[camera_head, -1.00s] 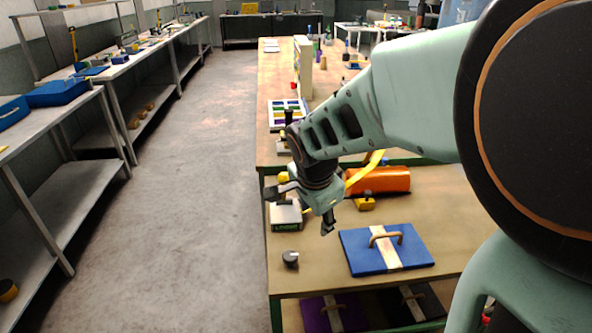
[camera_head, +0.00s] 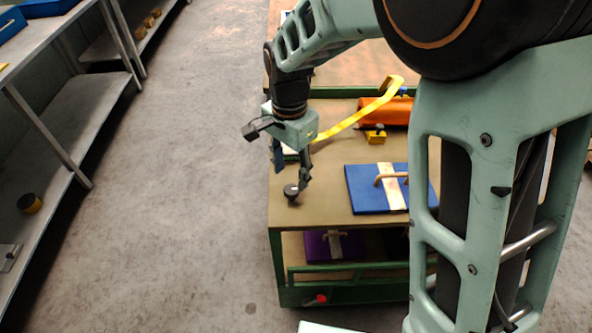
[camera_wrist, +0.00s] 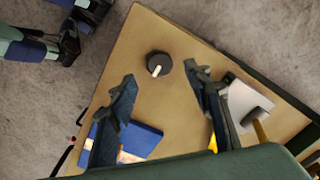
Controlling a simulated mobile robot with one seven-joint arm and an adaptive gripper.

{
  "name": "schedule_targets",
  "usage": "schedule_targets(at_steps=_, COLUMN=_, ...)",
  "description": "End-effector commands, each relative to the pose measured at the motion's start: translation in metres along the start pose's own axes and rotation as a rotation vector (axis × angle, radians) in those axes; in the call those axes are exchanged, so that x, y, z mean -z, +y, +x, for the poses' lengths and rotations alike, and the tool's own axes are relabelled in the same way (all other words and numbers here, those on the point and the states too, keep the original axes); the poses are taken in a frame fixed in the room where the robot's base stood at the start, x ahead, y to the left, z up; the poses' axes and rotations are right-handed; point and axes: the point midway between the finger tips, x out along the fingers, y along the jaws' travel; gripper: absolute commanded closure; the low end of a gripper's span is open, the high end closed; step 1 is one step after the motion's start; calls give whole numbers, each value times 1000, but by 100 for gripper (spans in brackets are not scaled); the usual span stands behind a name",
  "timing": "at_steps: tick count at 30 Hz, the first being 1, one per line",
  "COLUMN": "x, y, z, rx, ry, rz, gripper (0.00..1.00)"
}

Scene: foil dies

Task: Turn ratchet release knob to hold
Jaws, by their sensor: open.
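A black round knob (camera_head: 291,191) sits on the wooden bench top near its front left corner. In the wrist view the same knob (camera_wrist: 159,63) shows a short white mark on its side nearest my gripper. My gripper (camera_head: 290,173) is open above the knob, with its fingers pointing down. In the wrist view the knob lies just beyond the gap between the two fingertips (camera_wrist: 162,78), and nothing is held. I cannot read any setting label at the knob.
A blue board (camera_head: 364,188) with a handle lies to the right on the bench. A yellow strap (camera_head: 358,117) and an orange roll (camera_head: 388,114) are behind it. A pale block (camera_wrist: 249,103) is beside the right finger. Open floor (camera_head: 180,200) lies left of the bench.

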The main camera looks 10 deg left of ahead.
Motion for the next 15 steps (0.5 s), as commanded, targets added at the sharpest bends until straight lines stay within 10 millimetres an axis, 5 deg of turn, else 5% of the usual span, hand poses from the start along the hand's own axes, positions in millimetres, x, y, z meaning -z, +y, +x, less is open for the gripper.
schedule_targets(at_steps=6, x=0, y=1, z=38, rx=-3, ry=-1, rz=1, gripper=54)
schedule_targets(at_steps=15, x=0, y=0, z=56, rx=0, ry=0, rz=1, gripper=54)
